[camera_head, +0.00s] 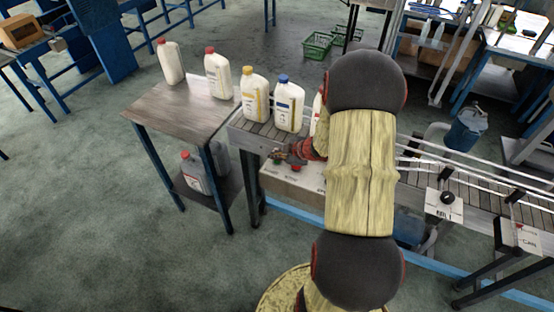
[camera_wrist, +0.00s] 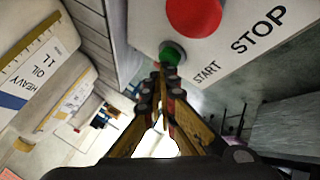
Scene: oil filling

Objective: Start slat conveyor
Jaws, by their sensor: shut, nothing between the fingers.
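The control box (camera_head: 290,188) hangs on the side of the slat conveyor (camera_head: 252,127), below its slats. In the wrist view it carries a green START button (camera_wrist: 172,52) and a larger red STOP button (camera_wrist: 194,14). My gripper (camera_head: 284,155) is shut and empty at the box's top edge. In the wrist view my gripper's fingertips (camera_wrist: 161,68) are at the lower left edge of the green button. I cannot tell whether they touch it. My arm hides much of the conveyor in the head view.
A yellow-label bottle (camera_head: 256,97) and a blue-capped bottle (camera_head: 289,106) stand on the conveyor. The floor at front left is clear.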

